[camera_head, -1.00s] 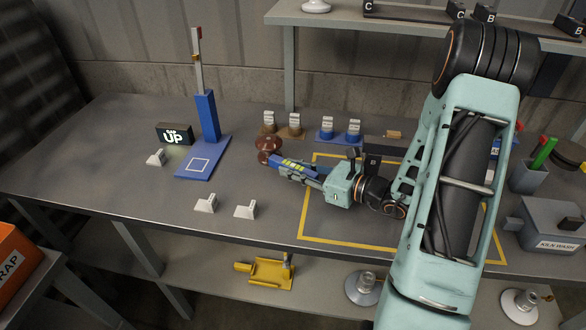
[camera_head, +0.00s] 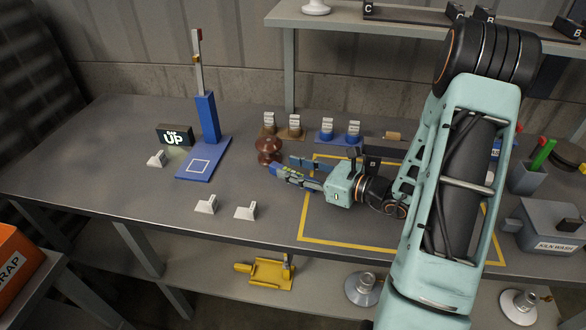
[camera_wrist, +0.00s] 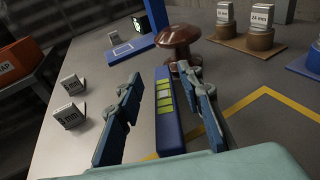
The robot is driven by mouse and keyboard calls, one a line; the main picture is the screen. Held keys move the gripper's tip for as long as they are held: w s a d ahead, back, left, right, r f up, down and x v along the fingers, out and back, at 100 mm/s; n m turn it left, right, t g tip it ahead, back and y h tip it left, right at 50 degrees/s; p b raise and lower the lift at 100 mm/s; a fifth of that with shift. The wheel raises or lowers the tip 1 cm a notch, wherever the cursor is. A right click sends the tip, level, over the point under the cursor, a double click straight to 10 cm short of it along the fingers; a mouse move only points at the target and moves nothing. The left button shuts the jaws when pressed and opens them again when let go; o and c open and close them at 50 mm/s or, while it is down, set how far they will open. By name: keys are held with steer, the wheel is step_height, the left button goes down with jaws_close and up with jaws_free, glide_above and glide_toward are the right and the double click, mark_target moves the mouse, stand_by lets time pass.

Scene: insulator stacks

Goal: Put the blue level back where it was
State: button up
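The blue level (camera_wrist: 168,105), a blue bar with yellow-green windows, lies between the spread fingers of my gripper (camera_wrist: 160,110) in the wrist view. Gaps show on both sides of it, so my gripper is open around it. In the head view the level (camera_head: 288,171) is partly hidden by my gripper (camera_head: 307,172); whether it rests flat on the bench cannot be told. A brown insulator piece (camera_head: 268,148) stands upright just beyond the level's far end; it also shows in the wrist view (camera_wrist: 178,40). A yellow outline (camera_head: 340,245) marks the bench under my wrist.
A blue stand (camera_head: 207,120) with a tall post and an "UP" sign (camera_head: 174,135) are to the left. Small pale labelled blocks (camera_head: 205,205) lie in front. Brown holders (camera_head: 294,131) and blue holders (camera_head: 353,137) line the back.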

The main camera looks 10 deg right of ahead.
steer(key=v, duration=1.1)
steer(key=shift+s+d, duration=0.25)
steer(key=shift+d, duration=0.05)
steer(key=shift+p, duration=0.3)
